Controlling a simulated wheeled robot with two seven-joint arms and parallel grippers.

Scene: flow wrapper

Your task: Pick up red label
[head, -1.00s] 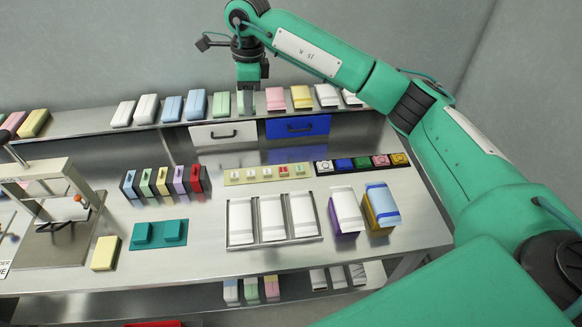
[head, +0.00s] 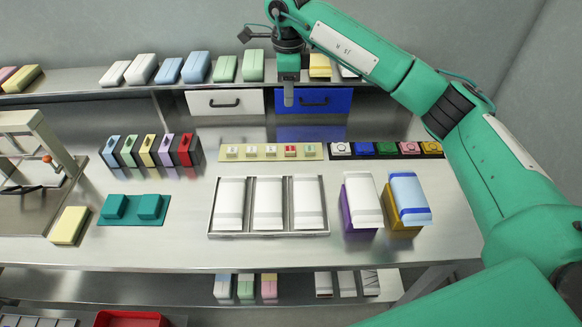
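On the beige strip (head: 270,158) in the middle of the table lies a row of small labels. The red label (head: 290,151) is the second from the right. A red upright block (head: 190,150) stands at the right end of the coloured row to its left. My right gripper (head: 288,98) points down in front of the drawers, above and behind the strip, clear of the red label. Its fingers show edge-on as one narrow grey shape, so I cannot tell whether they are apart. I see nothing held. My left gripper is not in view.
A tray (head: 212,235) with white packs lies in front of the strip. A row of coloured buttons (head: 388,149) is to its right. White (head: 225,103) and blue (head: 330,101) drawers sit behind, under a shelf of packets. Purple (head: 346,215) and golden (head: 400,228) boxes stand front right.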

